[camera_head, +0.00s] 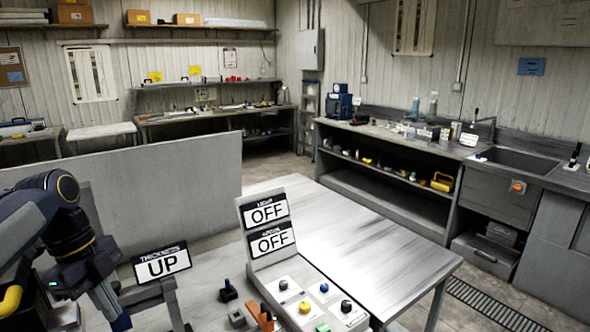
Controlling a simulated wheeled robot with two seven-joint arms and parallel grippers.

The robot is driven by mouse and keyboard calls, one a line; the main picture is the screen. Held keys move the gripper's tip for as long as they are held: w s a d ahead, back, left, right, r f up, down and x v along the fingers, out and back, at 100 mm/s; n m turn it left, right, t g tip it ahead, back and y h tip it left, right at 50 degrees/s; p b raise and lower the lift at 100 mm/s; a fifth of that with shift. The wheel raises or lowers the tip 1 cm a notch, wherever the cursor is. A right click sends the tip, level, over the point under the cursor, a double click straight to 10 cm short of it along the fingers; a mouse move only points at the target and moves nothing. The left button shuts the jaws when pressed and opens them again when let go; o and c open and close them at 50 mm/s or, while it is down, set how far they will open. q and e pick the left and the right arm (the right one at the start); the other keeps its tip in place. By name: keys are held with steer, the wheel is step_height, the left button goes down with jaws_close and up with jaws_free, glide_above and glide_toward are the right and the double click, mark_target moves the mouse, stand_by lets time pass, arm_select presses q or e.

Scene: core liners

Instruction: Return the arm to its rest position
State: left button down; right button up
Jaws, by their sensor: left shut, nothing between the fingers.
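My left arm (62,215) comes in from the left edge, dark with thin yellow rings, and bends down toward the bottom of the view. My left gripper (118,316) is low at the bottom left, partly cut off by the lower edge. It is shut and holds nothing. It is left of and below the sign reading UP (161,263). My right gripper does not show.
A control box (275,262) with two OFF signs and several knobs stands on the near table (375,250). Small loose items, including an orange-brown one (262,314), lie left of it. A grey partition (150,185) stands behind. The table's right part is clear.

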arm_select(q)
steer(key=s+d+f+n+t, duration=0.3)
steer(key=s+d+f+n, duration=0.2)
steer(key=s+n, duration=0.3)
steer(key=s+d+f+n+t, duration=0.3)
steer(key=s+d+f+n, duration=0.3)
steer(key=s+n, duration=0.3)
steer(key=shift+s+f+n+h, duration=0.25)
steer(key=shift+f+n, duration=0.25)
steer(key=shift+n, duration=1.8)
